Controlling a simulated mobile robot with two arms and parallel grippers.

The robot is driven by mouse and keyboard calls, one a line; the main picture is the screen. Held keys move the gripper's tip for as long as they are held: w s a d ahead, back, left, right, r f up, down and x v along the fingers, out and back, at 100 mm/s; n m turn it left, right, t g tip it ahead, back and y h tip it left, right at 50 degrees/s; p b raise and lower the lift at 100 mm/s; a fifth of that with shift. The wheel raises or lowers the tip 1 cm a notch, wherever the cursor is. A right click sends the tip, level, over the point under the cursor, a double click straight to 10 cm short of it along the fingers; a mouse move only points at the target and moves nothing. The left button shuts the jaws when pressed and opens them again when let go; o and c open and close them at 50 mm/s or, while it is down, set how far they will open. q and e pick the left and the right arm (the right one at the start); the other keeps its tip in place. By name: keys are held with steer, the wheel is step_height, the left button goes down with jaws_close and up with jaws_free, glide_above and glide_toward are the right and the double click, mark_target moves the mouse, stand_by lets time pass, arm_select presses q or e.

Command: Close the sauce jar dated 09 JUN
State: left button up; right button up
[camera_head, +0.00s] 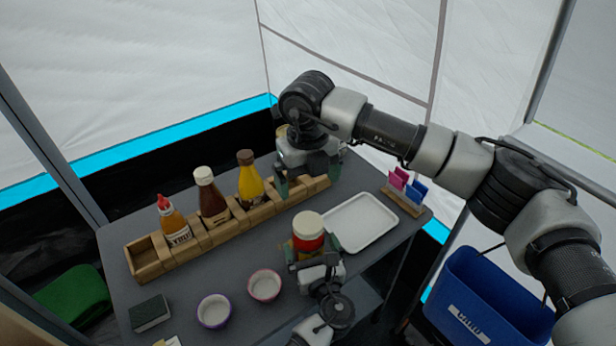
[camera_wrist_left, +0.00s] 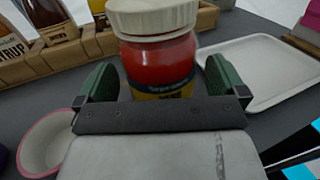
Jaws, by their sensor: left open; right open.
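A jar of red sauce (camera_head: 308,242) with a cream lid (camera_head: 308,224) on top stands on the grey table. It also shows in the left wrist view (camera_wrist_left: 160,65), with a blue and yellow label; I cannot read a date. I cannot tell whether the lid is tight. My left gripper (camera_head: 312,250) is open, its green fingers on either side of the jar with gaps showing in the left wrist view. My right gripper (camera_head: 308,180) is open over the far end of the wooden rack (camera_head: 148,258); what lies between its fingers is unclear.
Several bottles, including a brown one (camera_head: 211,200) and a yellow one (camera_head: 250,182), stand in the rack. A white tray (camera_head: 360,222) lies right of the jar. Two small bowls (camera_head: 214,312) (camera_head: 264,286) stand to its left. A packet holder (camera_head: 402,201) is at the right edge.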

arm_select(q)
steer(key=v, duration=0.9)
steer(key=shift+s+b, duration=0.25)
steer(key=shift+b, duration=0.15)
